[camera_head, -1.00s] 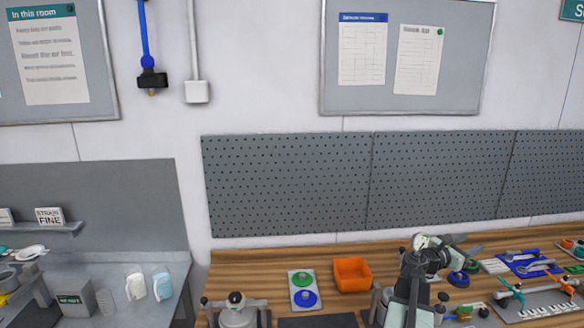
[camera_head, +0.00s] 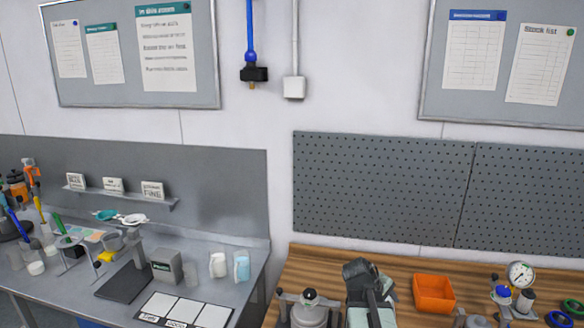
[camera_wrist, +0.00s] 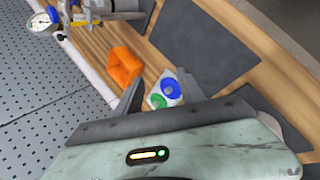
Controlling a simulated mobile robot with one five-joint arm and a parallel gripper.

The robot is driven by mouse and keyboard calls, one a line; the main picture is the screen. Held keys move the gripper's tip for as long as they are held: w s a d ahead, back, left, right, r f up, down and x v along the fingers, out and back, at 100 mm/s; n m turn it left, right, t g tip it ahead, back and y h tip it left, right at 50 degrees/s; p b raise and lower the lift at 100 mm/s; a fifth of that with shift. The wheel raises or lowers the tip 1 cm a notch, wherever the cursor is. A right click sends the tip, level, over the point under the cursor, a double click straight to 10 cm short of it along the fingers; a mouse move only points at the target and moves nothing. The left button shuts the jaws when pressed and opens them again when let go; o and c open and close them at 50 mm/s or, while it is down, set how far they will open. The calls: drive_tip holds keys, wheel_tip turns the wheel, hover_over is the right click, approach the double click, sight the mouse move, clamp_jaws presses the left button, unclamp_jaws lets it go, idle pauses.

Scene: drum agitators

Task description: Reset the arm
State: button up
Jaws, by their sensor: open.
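My gripper (camera_head: 366,272) shows at the bottom of the head view, left of an orange bin (camera_head: 434,293), with my arm folded below it. In the wrist view my gripper (camera_wrist: 162,80) has its two dark fingers spread apart with nothing between them. Past the fingers, a pale plate with a blue ring (camera_wrist: 170,88) and a green ring (camera_wrist: 159,101) lies on the wooden bench (camera_wrist: 205,25). That plate is hidden behind my arm in the head view.
A grey clamped vessel (camera_head: 309,308) stands left of my arm. A round gauge (camera_head: 520,274) on a fitting stands right of the bin. A grey bench (camera_head: 205,262) with tools and bottles is at the left. Dark perforated panels (camera_head: 380,190) back the wooden bench.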

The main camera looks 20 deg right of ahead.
drive_tip(key=s+a+f+m+g+y, duration=0.1)
drive_tip(key=a+f+m+y, duration=0.2)
drive_tip(key=a, duration=1.4)
drive_tip(key=a+f+y, duration=0.3)
drive_tip(key=a+y, duration=0.1)
drive_tip(key=a, duration=1.4)
wheel_tip(320, 180, down, 21)
drive_tip(key=b, duration=2.2)
drive_tip(key=shift+d, duration=0.4)
drive_tip(key=shift+r, duration=0.2)
drive_tip(key=shift+w, duration=0.1)
